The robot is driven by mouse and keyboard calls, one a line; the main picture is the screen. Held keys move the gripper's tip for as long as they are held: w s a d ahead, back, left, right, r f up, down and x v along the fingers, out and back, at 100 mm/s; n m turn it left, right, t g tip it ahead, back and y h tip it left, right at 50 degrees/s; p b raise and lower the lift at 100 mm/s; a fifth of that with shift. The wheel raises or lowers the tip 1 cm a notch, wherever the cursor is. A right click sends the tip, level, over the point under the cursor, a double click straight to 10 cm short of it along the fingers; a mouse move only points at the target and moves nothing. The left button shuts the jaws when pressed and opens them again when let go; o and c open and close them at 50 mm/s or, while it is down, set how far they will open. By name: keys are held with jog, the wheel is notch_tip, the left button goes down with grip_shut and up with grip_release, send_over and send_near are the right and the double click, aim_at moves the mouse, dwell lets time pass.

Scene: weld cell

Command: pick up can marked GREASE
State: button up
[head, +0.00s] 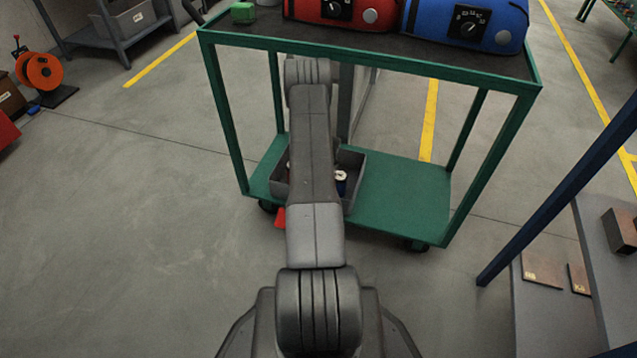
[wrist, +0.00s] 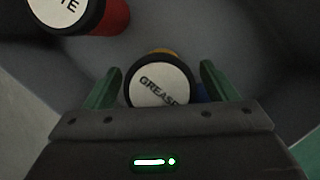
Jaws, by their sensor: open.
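The GREASE can (wrist: 160,92) shows in the wrist view from above, with a white lid label and a dark rim. My gripper (wrist: 160,85) is open, with one green finger on each side of the can. A gap shows between the can and each finger. The can's lower body is mostly hidden by its lid and by my gripper. In the head view my arm hides my gripper and part of the grey bin (head: 357,165) on the cart's lower shelf.
A red can (wrist: 113,17) with a white lid ending in "TE" stands at the upper left in the wrist view. A green cart (head: 400,200) frames the bin, its upper deck above my arm. Red (head: 340,10) and blue (head: 466,22) machines sit on top.

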jog(key=shift+x, duration=1.05)
jog(key=shift+r, duration=0.1)
jog(key=c, duration=1.3)
